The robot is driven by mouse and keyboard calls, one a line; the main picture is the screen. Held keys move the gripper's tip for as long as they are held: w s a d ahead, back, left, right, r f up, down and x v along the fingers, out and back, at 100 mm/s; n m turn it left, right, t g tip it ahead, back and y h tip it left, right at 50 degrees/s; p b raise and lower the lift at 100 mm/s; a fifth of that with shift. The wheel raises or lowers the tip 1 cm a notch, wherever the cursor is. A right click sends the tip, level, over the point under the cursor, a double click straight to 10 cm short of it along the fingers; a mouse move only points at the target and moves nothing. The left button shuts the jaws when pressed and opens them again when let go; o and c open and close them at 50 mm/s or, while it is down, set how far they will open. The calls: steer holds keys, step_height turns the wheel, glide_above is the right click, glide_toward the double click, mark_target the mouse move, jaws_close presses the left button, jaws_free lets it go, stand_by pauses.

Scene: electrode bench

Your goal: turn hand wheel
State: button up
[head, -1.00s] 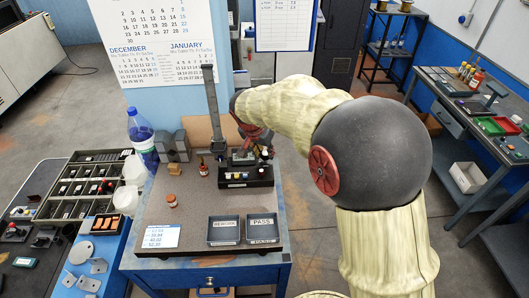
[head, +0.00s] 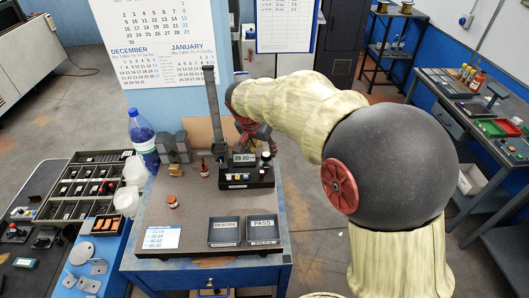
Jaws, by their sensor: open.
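My gripper (head: 258,137) is at the end of my arm, over the back of the grey bench plate (head: 172,240). It is small in the head view, dark and reddish, and partly hidden by my arm. It is open, with nothing visible in it. It is just behind and above a black instrument with a lit digital display (head: 243,158). A tall dark column (head: 213,112) stands to the left of the instrument. I cannot make out a hand wheel clearly; it may be small or hidden behind my gripper.
Two black trays, REWORK (head: 224,232) and PASS (head: 263,228), lie at the plate's front right. A number card (head: 162,237) lies at front left. A blue-capped bottle (head: 142,138) and a parts organiser (head: 85,188) are at left.

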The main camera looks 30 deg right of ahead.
steer(key=shift+v, duration=1.95)
